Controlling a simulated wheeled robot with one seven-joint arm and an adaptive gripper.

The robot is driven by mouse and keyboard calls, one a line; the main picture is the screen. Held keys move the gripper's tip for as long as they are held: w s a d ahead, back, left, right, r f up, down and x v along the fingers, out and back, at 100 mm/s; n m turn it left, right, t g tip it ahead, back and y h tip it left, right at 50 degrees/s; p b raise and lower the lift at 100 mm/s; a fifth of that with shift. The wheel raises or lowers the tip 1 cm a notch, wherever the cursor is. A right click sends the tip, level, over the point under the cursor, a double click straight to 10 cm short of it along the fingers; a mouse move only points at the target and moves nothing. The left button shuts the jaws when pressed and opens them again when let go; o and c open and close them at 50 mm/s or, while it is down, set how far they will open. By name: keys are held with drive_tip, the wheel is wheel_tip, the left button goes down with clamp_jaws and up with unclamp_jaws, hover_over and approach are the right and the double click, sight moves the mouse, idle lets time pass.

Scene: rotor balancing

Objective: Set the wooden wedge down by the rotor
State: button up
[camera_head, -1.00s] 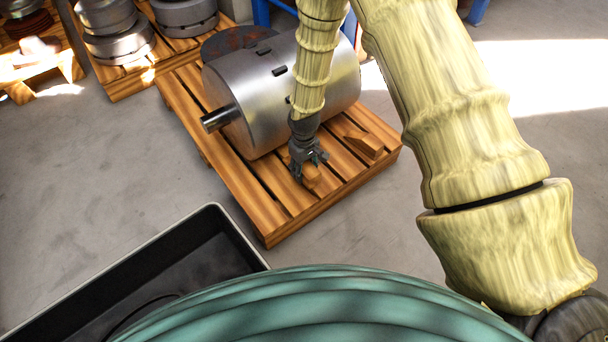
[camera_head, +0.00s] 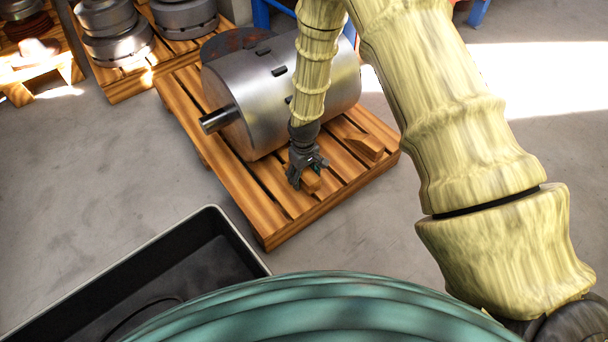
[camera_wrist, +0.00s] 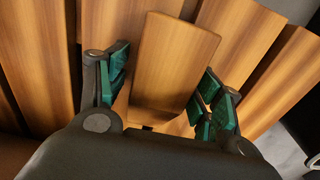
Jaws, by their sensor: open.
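The wooden wedge (camera_wrist: 172,62) lies between the open fingers of my gripper (camera_wrist: 160,92) in the wrist view, with a gap visible on both sides. In the head view my gripper (camera_head: 308,176) is low over the pallet, and the wedge (camera_head: 311,183) shows partly beneath it. The wedge appears to rest on the pallet slats, beside the rotor. The rotor (camera_head: 240,97) is a large grey metal cylinder with a shaft stub, lying on the wooden pallet (camera_head: 270,225).
A second wooden wedge (camera_head: 364,146) sits on the pallet right of my gripper. Metal parts (camera_head: 120,40) stand on another pallet at the back left. A black open tray (camera_head: 190,262) is at the front left. Grey floor around the pallet is clear.

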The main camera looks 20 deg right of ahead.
sight(304, 171)
drive_tip(key=shift+r, duration=0.15)
wheel_tip(304, 171, up, 12)
drive_tip(key=p, duration=0.6)
drive_tip(key=shift+m+y, duration=0.3)
drive_tip(key=shift+m, duration=0.2)
drive_tip(key=s+f, duration=0.2)
drive_tip(key=s, duration=0.1)
drive_tip(key=s+f, duration=0.2)
drive_tip(key=s, duration=0.1)
drive_tip(key=s+f, duration=0.2)
drive_tip(key=s, duration=0.1)
drive_tip(key=shift+f, duration=0.3)
drive_tip(key=s+d+f+m, duration=0.1)
drive_tip(key=s+f, duration=0.1)
drive_tip(key=s, duration=1.1)
drive_tip(key=s+d+f+m, duration=0.2)
drive_tip(key=s+f, duration=0.1)
drive_tip(key=s, duration=1.1)
drive_tip(key=shift+s+d+f, duration=0.2)
drive_tip(key=shift+f, duration=0.1)
